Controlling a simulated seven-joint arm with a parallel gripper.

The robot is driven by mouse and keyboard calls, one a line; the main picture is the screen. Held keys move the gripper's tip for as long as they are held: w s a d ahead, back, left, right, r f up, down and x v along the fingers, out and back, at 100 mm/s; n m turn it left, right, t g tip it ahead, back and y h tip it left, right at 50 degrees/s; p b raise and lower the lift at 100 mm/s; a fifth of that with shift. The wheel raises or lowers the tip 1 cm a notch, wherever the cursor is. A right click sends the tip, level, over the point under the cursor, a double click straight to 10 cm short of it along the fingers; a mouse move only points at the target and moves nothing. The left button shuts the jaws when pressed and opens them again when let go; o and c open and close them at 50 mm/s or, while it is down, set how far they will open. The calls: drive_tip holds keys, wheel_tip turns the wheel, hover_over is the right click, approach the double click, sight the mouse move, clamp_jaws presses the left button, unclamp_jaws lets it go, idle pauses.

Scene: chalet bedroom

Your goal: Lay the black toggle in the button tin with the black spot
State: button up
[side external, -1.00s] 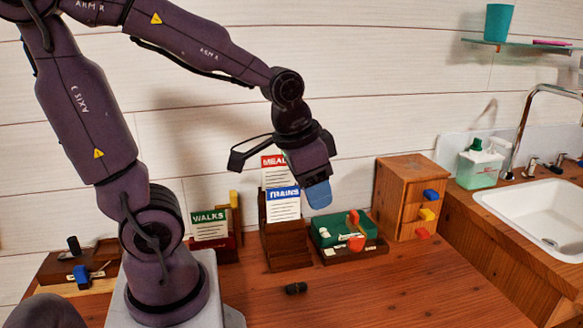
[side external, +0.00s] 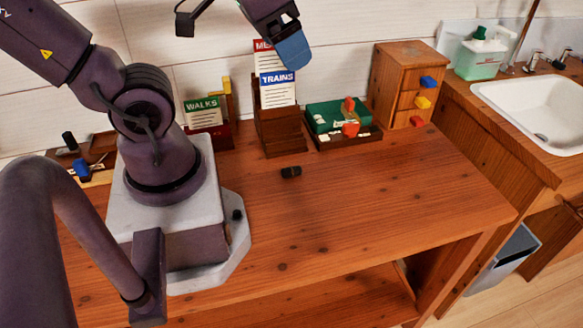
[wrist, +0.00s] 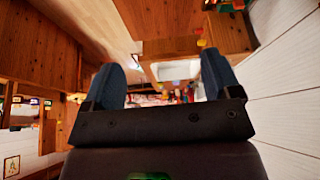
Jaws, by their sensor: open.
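I cannot make out a button tin with a black spot in either view.
At the back stand a TRAINS card holder (side external: 279,128), a WALKS card (side external: 203,116), a green box (side external: 328,115) with red pieces, and a small drawer cabinet (side external: 405,75). A tray with blue and black pieces (side external: 97,177) is at left. The table's front right is clear.

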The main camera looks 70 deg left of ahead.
drive_tip(key=a+f+g+y, duration=0.1)
drive_tip(key=a+f+g, duration=0.3)
drive_tip(key=a+f, duration=0.3)
drive_tip(key=m+g+h, duration=0.1)
drive_tip(key=m, duration=1.8)
hover_over(291, 168)
wheel_tip(291, 168, down, 14)
wheel_tip(291, 168, down, 7)
drive_tip(key=shift+f, duration=0.1)
drive_tip(key=shift+w+a+f, duration=0.1)
drive_tip(key=shift+a+f, duration=0.05)
drive_tip(key=shift+f, duration=1.3)
drive_tip(key=shift+a+f, duration=0.15)
drive_tip(key=shift+f, duration=1.3)
drive_tip(key=shift+c, duration=0.2)
drive_tip(key=c, duration=1)
drive_tip(key=shift+r, duration=0.1)
